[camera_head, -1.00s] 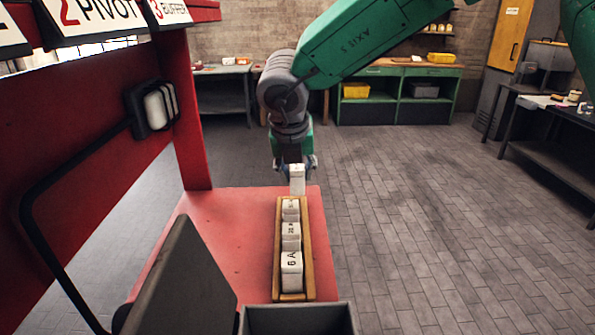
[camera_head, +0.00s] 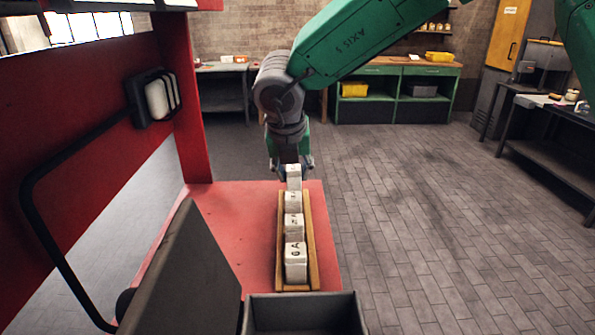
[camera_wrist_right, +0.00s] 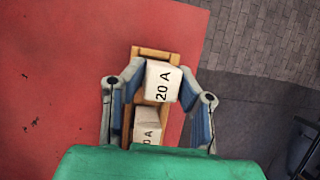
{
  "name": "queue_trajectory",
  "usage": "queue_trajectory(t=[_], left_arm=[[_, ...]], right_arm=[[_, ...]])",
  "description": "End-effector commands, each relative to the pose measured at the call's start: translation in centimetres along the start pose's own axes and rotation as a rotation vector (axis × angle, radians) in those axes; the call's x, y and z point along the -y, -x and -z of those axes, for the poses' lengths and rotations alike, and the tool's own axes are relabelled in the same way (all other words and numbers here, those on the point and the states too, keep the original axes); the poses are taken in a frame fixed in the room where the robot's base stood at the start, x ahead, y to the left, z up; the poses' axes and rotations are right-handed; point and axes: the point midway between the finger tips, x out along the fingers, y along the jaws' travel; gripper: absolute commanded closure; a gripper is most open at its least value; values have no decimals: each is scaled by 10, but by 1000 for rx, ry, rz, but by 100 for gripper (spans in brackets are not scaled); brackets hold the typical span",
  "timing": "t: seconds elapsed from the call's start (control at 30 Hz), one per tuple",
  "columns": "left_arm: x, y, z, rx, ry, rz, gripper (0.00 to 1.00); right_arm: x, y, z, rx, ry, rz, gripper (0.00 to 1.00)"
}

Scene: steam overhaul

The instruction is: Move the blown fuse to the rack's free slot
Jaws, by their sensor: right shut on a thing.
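My right gripper (camera_head: 292,170) is shut on a white block-shaped fuse (camera_head: 293,178). In the right wrist view the gripper (camera_wrist_right: 161,84) has its fingers on both sides of this fuse (camera_wrist_right: 163,82), which reads "20 A". The fuse is upright at the far end of the wooden rack (camera_head: 312,240); I cannot tell whether its lower end is inside the rack. The rack holds three white fuses in a row: a far one (camera_head: 292,202), a middle one (camera_head: 293,227) and a near one (camera_head: 295,260) marked "A". My left gripper is not in view.
The rack lies on a red bench top (camera_head: 235,225). A dark open bin (camera_head: 303,298) stands at its near end, and a dark grey panel (camera_head: 185,275) stands to the left. A red post (camera_head: 192,100) and a black tube frame (camera_head: 75,150) flank the left. Floor is clear at right.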

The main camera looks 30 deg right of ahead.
Motion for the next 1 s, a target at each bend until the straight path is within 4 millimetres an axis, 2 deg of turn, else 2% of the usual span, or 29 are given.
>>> queue_trajectory(t=[0.5,1.0], left_arm=[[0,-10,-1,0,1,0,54],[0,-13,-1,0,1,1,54]], right_arm=[[7,-17,3,-4,-4,-11,100],[2,-20,6,-2,-2,-9,100]])
